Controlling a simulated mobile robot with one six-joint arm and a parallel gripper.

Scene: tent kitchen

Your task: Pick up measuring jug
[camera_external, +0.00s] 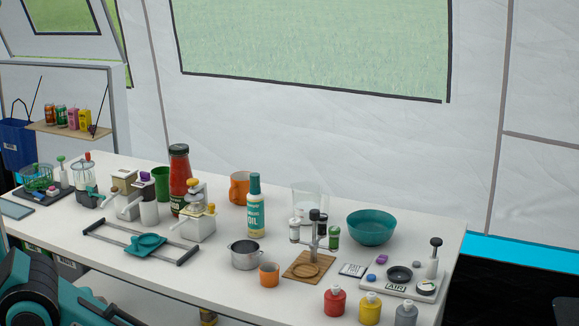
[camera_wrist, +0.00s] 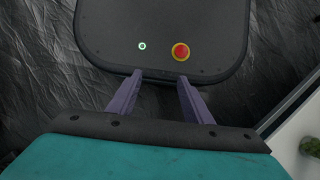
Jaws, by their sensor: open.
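A clear see-through vessel, which looks like the measuring jug (camera_external: 311,201), stands upright toward the back of the white table in the external view. Small jars and a stand partly cover its lower front. In the wrist view my gripper (camera_wrist: 160,77) has its two purple-grey fingers apart with nothing between them. It points down at a dark panel with a red button, which seems to be my own base. The jug does not show in the wrist view. In the external view only part of my arm shows at the lower left, well away from the jug.
The white table (camera_external: 110,262) is crowded. An oil bottle (camera_external: 255,207) stands left of the jug and a teal bowl (camera_external: 371,228) right of it. Small jars (camera_external: 334,237), a pot (camera_external: 245,256) and a wooden stand (camera_external: 305,267) are in front. The tent wall rises behind.

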